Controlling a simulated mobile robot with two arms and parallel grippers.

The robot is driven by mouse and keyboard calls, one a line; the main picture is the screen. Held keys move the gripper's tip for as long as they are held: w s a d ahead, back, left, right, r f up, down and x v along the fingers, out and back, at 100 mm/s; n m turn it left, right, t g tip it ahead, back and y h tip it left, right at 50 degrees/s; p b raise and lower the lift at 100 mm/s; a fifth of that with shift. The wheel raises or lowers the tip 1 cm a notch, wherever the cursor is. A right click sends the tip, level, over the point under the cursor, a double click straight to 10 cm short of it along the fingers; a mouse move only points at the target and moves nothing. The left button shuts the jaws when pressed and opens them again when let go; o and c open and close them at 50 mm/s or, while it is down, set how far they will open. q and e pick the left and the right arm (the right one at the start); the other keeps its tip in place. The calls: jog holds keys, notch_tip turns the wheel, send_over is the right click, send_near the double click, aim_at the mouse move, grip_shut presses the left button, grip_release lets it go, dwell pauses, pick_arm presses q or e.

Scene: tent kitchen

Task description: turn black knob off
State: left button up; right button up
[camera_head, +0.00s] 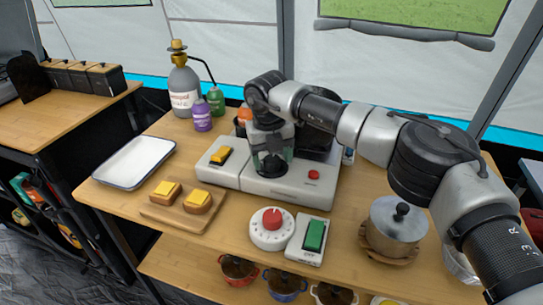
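My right arm comes in from the right, and its gripper (270,165) points down over the white appliance (230,176) on the wooden table. The fingers are dark and small in the camera_head view, and I cannot tell whether they are open or shut, or touch anything. I cannot make out a black knob clearly; the gripper and arm hide part of the appliance. The appliance has a yellow switch (220,155) at its left and a red button (313,174) at its right. My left gripper is not in view.
In front stand a white dial with a red knob (271,218) and a green switch (315,235). A lidded pot (396,220) is at right. A bread board (160,210), white tray (134,160) and gas bottle (184,84) are at left.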

aim_at(269, 159)
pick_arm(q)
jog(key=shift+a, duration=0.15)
pick_arm(e)
jog(key=shift+r, duration=0.25)
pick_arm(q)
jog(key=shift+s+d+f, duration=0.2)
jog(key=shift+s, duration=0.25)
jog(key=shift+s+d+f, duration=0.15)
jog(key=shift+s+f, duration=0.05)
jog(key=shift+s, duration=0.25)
pick_arm(e)
notch_tip(269, 159, up, 10)
jog(key=shift+a, duration=0.35)
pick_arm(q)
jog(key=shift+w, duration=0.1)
pick_arm(e)
jog(key=shift+r, duration=0.1)
